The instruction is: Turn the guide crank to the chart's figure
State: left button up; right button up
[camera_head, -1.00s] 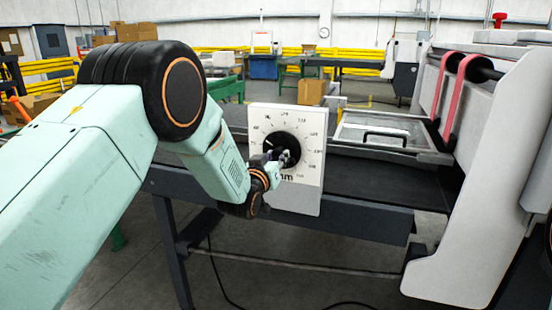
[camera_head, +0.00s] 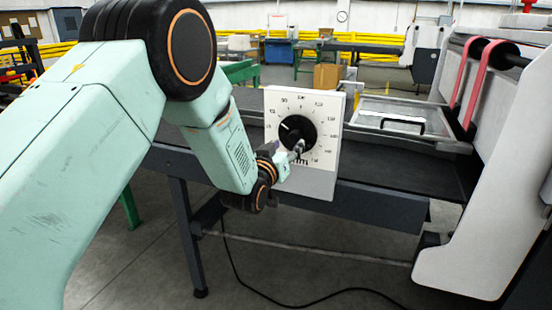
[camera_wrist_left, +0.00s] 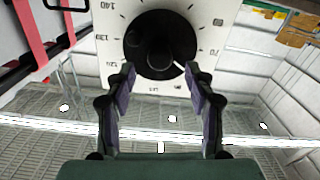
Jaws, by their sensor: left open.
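The guide crank is a round black dial (camera_head: 297,132) on a white panel (camera_head: 329,105) with a ring of printed figures. Its white pointer mark points to the upper left in the head view. My left gripper (camera_head: 298,150) is at the dial's lower edge. In the wrist view its open fingers (camera_wrist_left: 160,76) stand just below the dial, with nothing between them. I cannot identify the chart. My right gripper is out of view.
The panel stands at the front edge of a dark machine bed (camera_head: 380,168). A framed plate with a black handle (camera_head: 402,122) lies behind it. A large pale side frame with red belts (camera_head: 480,75) rises at right. A cable lies on the floor.

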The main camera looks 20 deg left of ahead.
pick_arm(q)
jog(key=s, duration=0.7)
jog(key=shift+s+a, duration=0.15)
jog(key=shift+s, duration=0.25)
jog(key=s+f+g, duration=0.5)
jog(key=s+f, duration=0.4)
jog(key=f, duration=0.3)
jog(key=s+f+g, duration=0.5)
jog(key=s+f, duration=0.3)
jog(key=f, duration=0.4)
jog(key=s+f+g+b, duration=0.1)
jog(key=s+f, duration=0.3)
jog(key=s, duration=0.5)
jog(key=s+f+g, duration=0.4)
jog(key=s, duration=0.5)
jog(key=s+f+m+g+b, duration=0.1)
jog(key=s+f+g, duration=0.2)
jog(key=s, duration=0.6)
jog(key=shift+f+y+b, duration=0.3)
jog(key=shift+f, duration=0.6)
jog(key=shift+s, duration=0.1)
jog(key=shift+c, duration=0.2)
